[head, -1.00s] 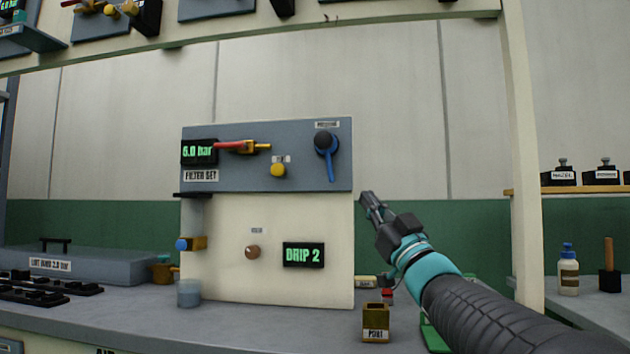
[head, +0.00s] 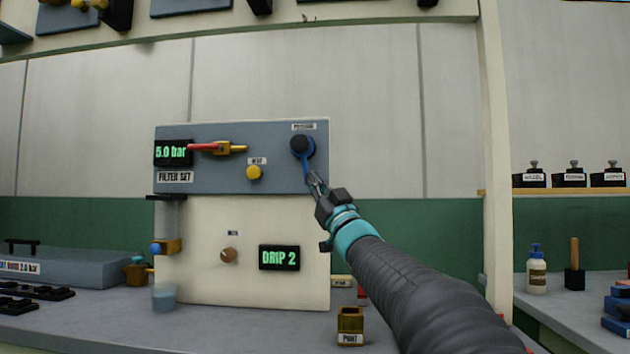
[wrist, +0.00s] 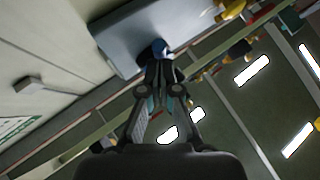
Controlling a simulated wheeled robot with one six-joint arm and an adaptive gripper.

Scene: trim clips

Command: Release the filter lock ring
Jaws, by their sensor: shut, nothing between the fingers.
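In the wrist view my closed fingertips (wrist: 164,68) sit just below the blue part (wrist: 158,48). A clear filter bowl (head: 168,220) hangs at the panel's lower left under a dark flat piece (head: 166,197). No label in view reads as lock ring.
A red-handled yellow valve (head: 225,148), a yellow button (head: 254,173) and displays reading 5.0 bar (head: 173,152) and DRIP 2 (head: 279,257) are on the unit. A cup (head: 163,297) stands under the bowl. A brass-coloured box (head: 350,322) stands on the bench. A white post (head: 494,160) rises at right.

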